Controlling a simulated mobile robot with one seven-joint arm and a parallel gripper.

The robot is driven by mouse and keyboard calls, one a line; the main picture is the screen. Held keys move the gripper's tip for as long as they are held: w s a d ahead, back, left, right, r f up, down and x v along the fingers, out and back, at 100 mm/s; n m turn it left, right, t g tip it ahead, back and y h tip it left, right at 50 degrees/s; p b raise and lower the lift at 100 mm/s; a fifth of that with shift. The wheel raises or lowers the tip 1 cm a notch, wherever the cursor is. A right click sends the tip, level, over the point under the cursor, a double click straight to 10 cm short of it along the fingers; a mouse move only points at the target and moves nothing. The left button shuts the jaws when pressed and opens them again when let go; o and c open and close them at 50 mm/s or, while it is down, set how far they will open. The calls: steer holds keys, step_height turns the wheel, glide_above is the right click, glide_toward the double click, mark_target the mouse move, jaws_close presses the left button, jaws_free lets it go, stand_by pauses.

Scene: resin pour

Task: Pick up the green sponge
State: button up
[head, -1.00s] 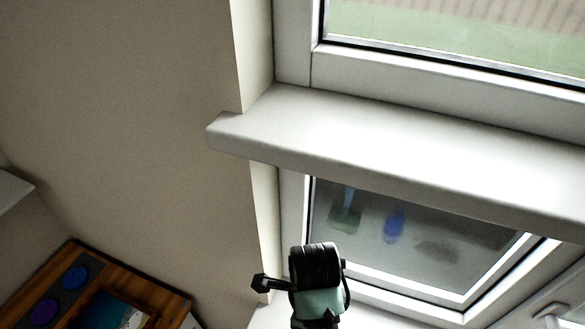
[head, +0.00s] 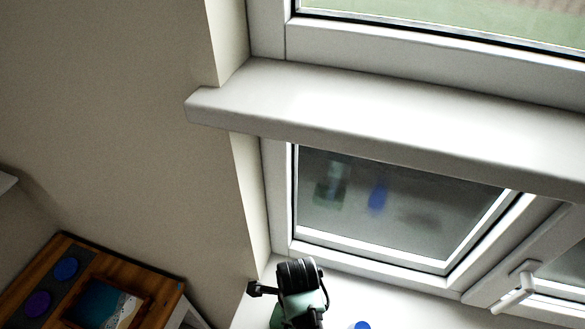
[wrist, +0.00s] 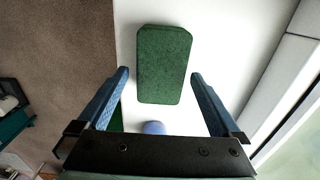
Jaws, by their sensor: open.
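In the wrist view the green sponge (wrist: 164,64) lies flat on a white surface, its long side running away from me. My gripper (wrist: 160,77) is open, with one blue finger to the left of the sponge and the other to the right. Both fingers look apart from it, and white surface shows in each gap. The sponge's near end reaches in between the fingertips. In the head view part of my arm shows at the bottom, and I cannot make out the sponge there.
The white surface (wrist: 215,35) ends at a brown area on the left and a window frame on the right. A blue object (wrist: 154,127) lies nearer than the sponge. A white ledge (head: 400,120) juts out above. A wooden board (head: 150,290) stands lower left.

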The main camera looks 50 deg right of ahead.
steer(key=shift+f, duration=0.9)
steer(key=c, duration=1.3)
steer(key=shift+r, duration=0.1)
step_height(320, 180, up, 10)
steer(key=shift+f+b, duration=0.1)
steer(key=shift+b, duration=0.85)
